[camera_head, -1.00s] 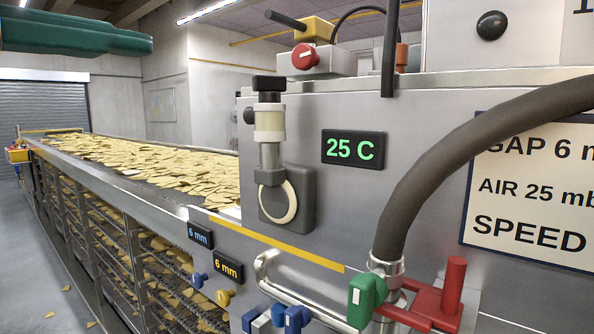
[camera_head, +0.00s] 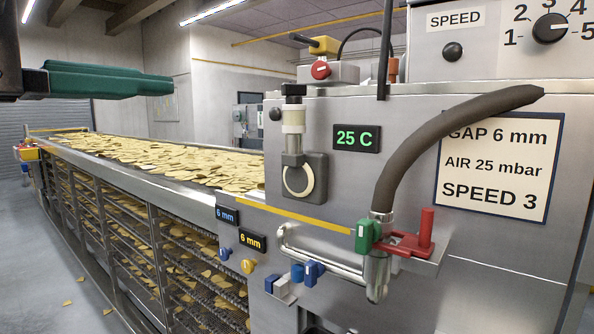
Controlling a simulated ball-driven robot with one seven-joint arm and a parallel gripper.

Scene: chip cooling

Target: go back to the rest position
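My gripper (camera_head: 160,85) shows at the upper left in the head view, with green fingers pointing right and a dark part behind them at the picture's left edge. It is in the air, apart from the machine in the picture. The two fingers overlap in this side view, so the gap between them is hidden. I see nothing held at the fingertips.
The chip conveyor (camera_head: 210,179) runs along the left of the steel cabinet (camera_head: 330,190). A dark hose (camera_head: 412,145), a green valve handle (camera_head: 367,236) and a red handle (camera_head: 425,230) stick out in front. The floor at left is open, with stray chips.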

